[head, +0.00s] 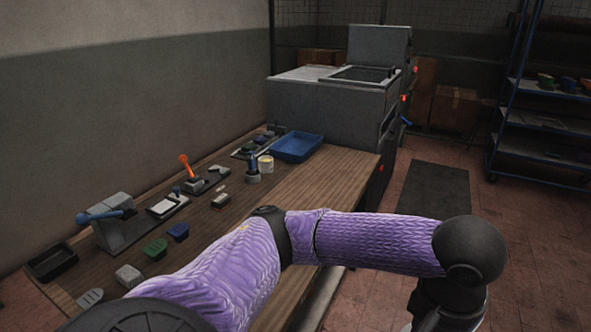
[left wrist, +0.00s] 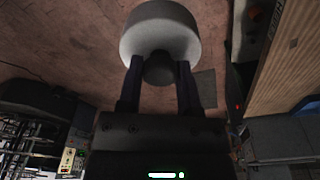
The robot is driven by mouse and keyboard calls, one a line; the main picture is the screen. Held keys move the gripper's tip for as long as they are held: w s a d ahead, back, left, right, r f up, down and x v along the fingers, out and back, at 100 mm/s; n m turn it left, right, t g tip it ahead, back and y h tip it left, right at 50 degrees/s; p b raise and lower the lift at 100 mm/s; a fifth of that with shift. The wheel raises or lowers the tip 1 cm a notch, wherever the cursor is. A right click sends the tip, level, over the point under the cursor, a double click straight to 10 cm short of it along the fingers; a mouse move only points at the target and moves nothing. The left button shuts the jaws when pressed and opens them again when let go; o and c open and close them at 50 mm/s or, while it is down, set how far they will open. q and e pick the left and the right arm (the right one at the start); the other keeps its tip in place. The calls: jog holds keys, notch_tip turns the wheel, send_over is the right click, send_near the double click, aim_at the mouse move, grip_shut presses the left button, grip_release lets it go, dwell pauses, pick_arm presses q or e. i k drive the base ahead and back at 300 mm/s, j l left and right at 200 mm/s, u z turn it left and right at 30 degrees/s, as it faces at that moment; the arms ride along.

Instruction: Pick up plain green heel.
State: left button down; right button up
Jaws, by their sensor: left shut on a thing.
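A dark green heel-shaped piece (head: 155,249) lies on the wooden bench at the lower left in the head view. Whether its top is plain is too small to tell. A dark blue piece (head: 178,233) lies just beyond it. My left gripper (left wrist: 160,72) shows in the left wrist view, shut on a pale, round, thick thing (left wrist: 160,30) by its dark knob. The floor shows behind it, with the bench edge off to the right. My left gripper is out of the head view; the purple arm reaches across to the right. My right gripper is in neither view.
The wooden bench (head: 312,180) carries a blue-handled press (head: 118,226), a black tray (head: 52,262), a grey block (head: 129,275), an orange-handled tool (head: 192,175) and a blue tray (head: 297,146). A large grey machine (head: 325,105) stands behind. The bench's right front is clear.

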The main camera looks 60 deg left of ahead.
aim_at(249, 147)
jog(key=i+l+u, duration=0.25)
jog(key=u, duration=0.2)
jog(key=i+l+u, duration=0.45)
jog(key=i+j+u, duration=0.25)
jog(key=u, duration=0.25)
jog(key=i+u, duration=1)
jog(key=i+l+u, duration=0.2)
jog(key=u, duration=0.3)
jog(key=i+l+u, duration=0.35)
jog(key=u, duration=0.15)
